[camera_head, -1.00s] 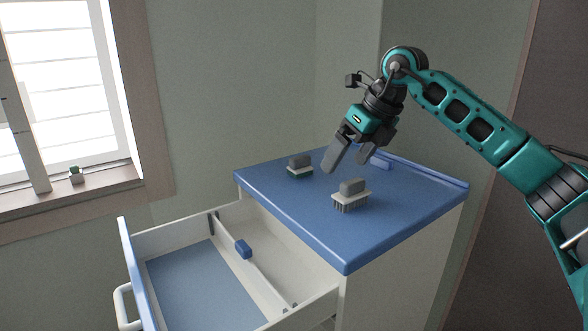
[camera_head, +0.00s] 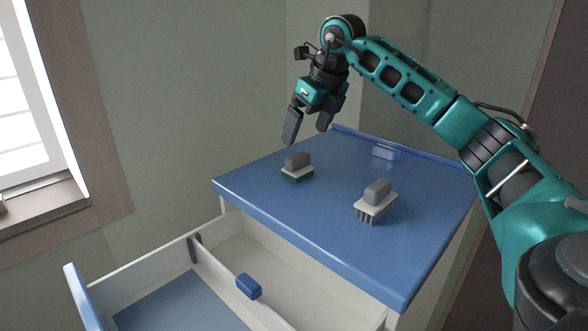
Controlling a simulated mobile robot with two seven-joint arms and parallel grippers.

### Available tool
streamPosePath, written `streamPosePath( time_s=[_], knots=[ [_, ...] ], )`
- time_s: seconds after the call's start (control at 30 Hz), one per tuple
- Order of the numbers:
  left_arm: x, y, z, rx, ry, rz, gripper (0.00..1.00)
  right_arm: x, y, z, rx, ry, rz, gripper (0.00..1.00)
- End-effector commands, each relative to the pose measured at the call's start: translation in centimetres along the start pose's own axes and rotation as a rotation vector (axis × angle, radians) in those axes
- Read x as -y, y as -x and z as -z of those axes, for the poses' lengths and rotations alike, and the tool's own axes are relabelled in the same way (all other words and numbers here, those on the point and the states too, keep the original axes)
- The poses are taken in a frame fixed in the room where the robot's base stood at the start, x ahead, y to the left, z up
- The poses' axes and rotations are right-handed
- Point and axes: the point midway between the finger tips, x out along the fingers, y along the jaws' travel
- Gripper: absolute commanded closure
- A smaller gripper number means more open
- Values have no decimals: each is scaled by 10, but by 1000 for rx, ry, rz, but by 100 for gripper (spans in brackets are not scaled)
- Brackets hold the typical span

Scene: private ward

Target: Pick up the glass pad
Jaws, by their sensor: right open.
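A small pad (camera_head: 296,170) with a grey block handle, a pale plate and a green underside lies on the blue cabinet top (camera_head: 330,205); it looks like the glass pad. My right gripper (camera_head: 306,134) is open and empty, fingers pointing down. In the picture its fingertips are just above the pad and apart from it. My left gripper is not in view.
A blue see-through block (camera_head: 385,152) lies at the back of the cabinet top, by a raised rear edge. The cabinet top's front is clear.

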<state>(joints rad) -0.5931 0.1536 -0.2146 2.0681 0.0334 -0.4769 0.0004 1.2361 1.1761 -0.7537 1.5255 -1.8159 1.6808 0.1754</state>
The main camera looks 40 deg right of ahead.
Motion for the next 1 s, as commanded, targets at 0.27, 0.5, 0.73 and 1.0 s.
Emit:
streamPosePath(
  time_s=[0.27,0.5,0.73,1.0],
  knots=[
    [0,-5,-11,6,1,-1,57,0,-37,0,0,0,-1,4],
    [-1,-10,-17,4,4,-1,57,1,-58,4,-2,-1,0,4],
    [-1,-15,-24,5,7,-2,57,2,-89,6,0,0,0,4],
    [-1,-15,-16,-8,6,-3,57,2,-90,5,1,0,0,7]
  ],
)
